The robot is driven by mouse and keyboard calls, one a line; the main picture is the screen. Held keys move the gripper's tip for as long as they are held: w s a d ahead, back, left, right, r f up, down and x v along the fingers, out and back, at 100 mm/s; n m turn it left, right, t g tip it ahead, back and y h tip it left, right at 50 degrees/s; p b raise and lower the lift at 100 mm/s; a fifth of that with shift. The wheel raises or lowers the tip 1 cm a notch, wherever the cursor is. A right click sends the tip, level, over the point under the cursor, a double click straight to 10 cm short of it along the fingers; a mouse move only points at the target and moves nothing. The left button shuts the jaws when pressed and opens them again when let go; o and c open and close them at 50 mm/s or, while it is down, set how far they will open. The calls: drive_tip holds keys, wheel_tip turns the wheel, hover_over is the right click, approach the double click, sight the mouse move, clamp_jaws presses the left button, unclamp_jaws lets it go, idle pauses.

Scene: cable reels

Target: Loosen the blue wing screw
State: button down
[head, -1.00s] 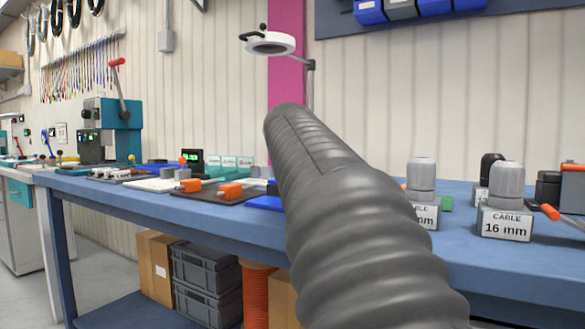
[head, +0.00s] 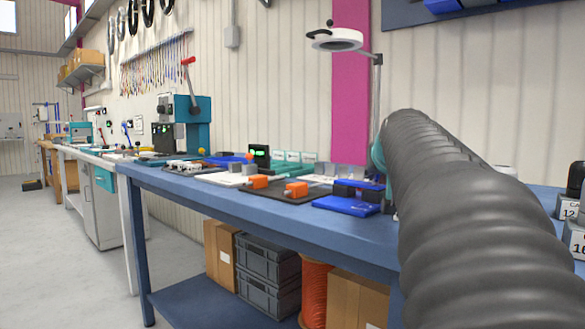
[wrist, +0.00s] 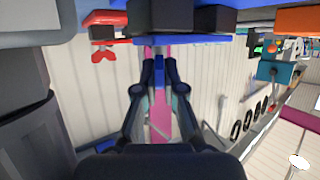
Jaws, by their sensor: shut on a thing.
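In the wrist view, which looks upside down, my gripper (wrist: 159,66) is shut with its two dark fingers on a narrow blue piece, the blue wing screw (wrist: 159,72). The fingers hide most of its shape. It sits against the edge of a blue plate (wrist: 205,40) with dark blocks on it. To the left in that view is a red wing screw (wrist: 103,54) on a red part, apart from my fingers. In the head view my grey ribbed arm sleeve hides the gripper and the screw.
In the head view a blue block-like fixture (head: 348,203) lies on the blue bench (head: 250,215), left of my arm. Labelled cable blocks (head: 572,225) are at the right edge.

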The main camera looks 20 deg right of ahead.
drive_tip(key=shift+f, duration=0.1)
drive_tip(key=c, duration=1.3)
unclamp_jaws()
drive_tip(key=v, duration=1.2)
